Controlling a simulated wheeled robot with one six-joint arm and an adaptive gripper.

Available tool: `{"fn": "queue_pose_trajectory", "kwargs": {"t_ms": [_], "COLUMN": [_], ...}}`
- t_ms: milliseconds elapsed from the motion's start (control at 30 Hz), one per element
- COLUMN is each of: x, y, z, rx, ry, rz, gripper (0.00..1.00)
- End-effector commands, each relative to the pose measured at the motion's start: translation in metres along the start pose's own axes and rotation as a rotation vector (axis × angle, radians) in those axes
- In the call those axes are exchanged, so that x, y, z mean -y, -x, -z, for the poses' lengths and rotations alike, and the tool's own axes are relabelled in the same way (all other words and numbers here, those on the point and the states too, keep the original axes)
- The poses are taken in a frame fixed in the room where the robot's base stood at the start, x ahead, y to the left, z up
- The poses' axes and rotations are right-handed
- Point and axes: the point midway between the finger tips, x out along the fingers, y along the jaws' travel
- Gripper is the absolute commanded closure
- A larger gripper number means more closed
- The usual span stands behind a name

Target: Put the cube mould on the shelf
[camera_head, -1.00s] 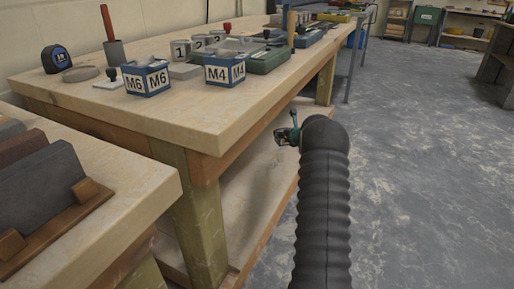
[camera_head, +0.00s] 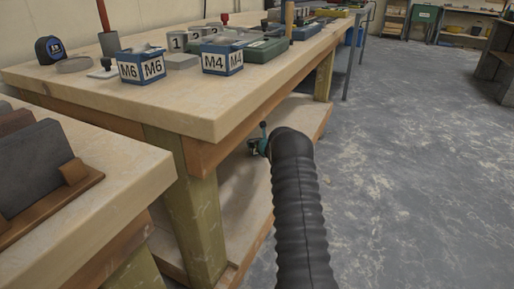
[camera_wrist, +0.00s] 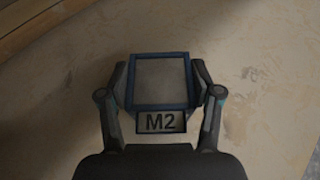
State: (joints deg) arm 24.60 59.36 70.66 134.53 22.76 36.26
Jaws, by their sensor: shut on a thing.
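A cube mould marked M2 (camera_wrist: 161,121) with a blue rim and grey top sits between the fingers of my gripper (camera_wrist: 160,82) in the wrist view. The fingers are shut on its left and right sides. Below it in that view is a pale, stained wooden surface. In the head view my gripper (camera_head: 257,146) shows only in part, at the far end of my dark arm. It is beside the bench, below its top, in front of the lower shelf (camera_head: 238,205). The mould's height above the shelf cannot be told.
Two moulds marked M6 (camera_head: 140,68) and M4 (camera_head: 222,60) stand on the bench top (camera_head: 150,105). A green case (camera_head: 265,50) and a tape measure (camera_head: 50,49) are also there. A bench leg (camera_head: 195,225) stands left of my arm. The floor at right is clear.

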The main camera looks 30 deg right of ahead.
Motion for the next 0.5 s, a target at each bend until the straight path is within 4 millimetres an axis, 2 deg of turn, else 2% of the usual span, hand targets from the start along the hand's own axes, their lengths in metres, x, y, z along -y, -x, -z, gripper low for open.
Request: {"fn": "queue_pose_trajectory", "kwargs": {"t_ms": [33,133,500], "x": [0.0001,0.0003,0.0004], "y": [-0.0036,-0.0067,-0.0078], "z": [0.0082,0.0151,0.018], "rx": [0.0,0.002,0.003], "ry": [0.0,0.0,0.001], "rz": [0.0,0.0,0.0], "gripper": [0.89,0.89,0.89]}}
